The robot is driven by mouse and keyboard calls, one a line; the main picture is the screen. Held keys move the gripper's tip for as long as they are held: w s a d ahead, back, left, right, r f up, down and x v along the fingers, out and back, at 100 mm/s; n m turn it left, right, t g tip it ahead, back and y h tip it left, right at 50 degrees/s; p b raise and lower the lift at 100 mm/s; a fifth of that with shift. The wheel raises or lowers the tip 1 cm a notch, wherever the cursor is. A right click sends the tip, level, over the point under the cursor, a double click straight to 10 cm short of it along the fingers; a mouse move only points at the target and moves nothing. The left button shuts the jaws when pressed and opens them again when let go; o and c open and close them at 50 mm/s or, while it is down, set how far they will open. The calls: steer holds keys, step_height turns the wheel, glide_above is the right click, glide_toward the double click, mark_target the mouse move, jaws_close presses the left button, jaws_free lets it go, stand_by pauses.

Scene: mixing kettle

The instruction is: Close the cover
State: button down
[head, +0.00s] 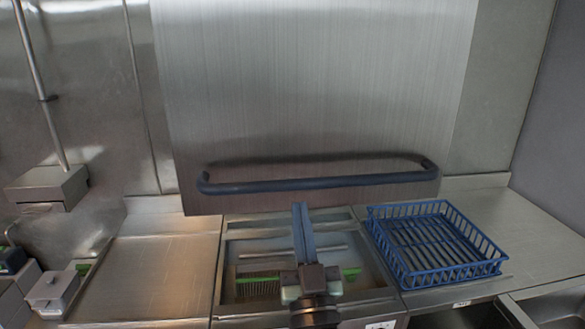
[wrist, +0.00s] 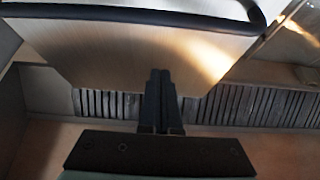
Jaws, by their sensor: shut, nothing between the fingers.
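The cover (head: 315,80) is a large brushed-metal panel that stands raised at the back in the head view. A dark blue bar handle (head: 318,182) runs across its lower part. In the wrist view the cover (wrist: 130,48) fills the upper middle, with the dark handle (wrist: 130,16) along the top. My gripper (head: 300,208) is shut and empty, in front of and below the handle. In the wrist view its fingers (wrist: 160,75) are together and overlap the cover's lower edge. I cannot tell whether they touch it.
Below the cover is an open bay (head: 245,262) with green-edged items inside. A blue wire basket (head: 440,268) stands on the right counter. The left counter (head: 155,270) is clear. A grey box (head: 50,188) with a vertical pole is at the left wall.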

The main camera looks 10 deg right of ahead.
step_height(320, 180, up, 5)
steer(key=p, duration=0.2)
glide_above(293, 187)
steer(key=s, duration=0.2)
steer(key=shift+w+a+f, duration=0.1)
steer(key=shift+w+f, duration=0.1)
steer(key=shift+f, duration=1.8)
steer(key=shift+f, duration=0.1)
step_height(293, 187, down, 41)
steer(key=b, duration=3.9)
steer(key=shift+r, duration=0.25)
